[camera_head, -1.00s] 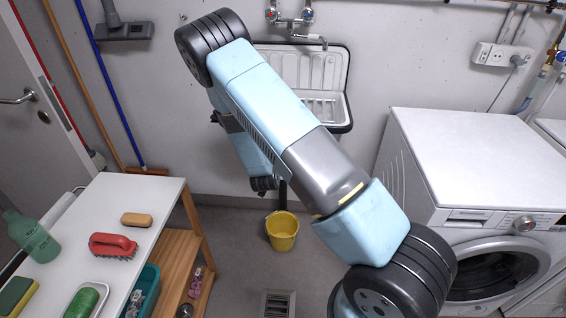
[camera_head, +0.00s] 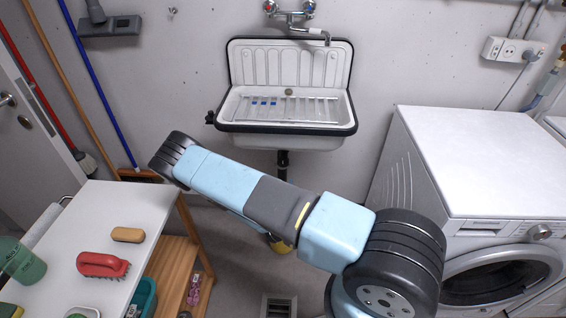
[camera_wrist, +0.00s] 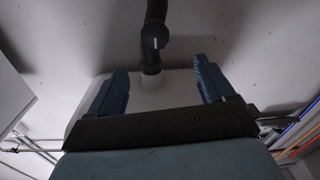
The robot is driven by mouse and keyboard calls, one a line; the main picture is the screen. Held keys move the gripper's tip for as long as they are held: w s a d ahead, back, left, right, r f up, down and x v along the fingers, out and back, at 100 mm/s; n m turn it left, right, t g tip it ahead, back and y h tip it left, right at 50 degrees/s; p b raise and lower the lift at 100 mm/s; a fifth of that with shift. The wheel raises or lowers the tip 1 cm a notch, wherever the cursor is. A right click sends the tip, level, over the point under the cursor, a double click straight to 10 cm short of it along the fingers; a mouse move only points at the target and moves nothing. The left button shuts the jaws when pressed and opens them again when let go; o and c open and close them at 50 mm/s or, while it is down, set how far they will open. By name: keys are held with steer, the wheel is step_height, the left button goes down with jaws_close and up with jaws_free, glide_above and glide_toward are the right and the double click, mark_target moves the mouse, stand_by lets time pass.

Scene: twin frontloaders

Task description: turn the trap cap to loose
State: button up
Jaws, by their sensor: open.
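The dark drain pipe (camera_head: 283,165) hangs below the white sink (camera_head: 290,140) in the head view. In the wrist view the pipe (camera_wrist: 156,12) runs down to the pale underside of what looks like the sink. A round dark part with a short white mark, seemingly the trap cap (camera_wrist: 156,43), sits on its bend. My gripper (camera_wrist: 160,67) shows two blue fingers, open and empty. The cap appears between the finger lines, beyond the tips, with no contact visible. In the head view my gripper is hidden behind my arm.
A white table (camera_head: 85,225) with a red brush (camera_head: 102,264) is at left. A washing machine (camera_head: 480,165) is at right. A floor drain (camera_head: 278,306) lies in front.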

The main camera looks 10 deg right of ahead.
mark_target(283, 164)
steer(key=x, duration=0.9)
steer(key=d+x, duration=0.1)
steer(key=x, duration=0.3)
steer(key=shift+w+r, duration=0.1)
steer(key=shift+w, duration=0.1)
steer(key=c, duration=1.1)
steer(key=shift+o, duration=0.2)
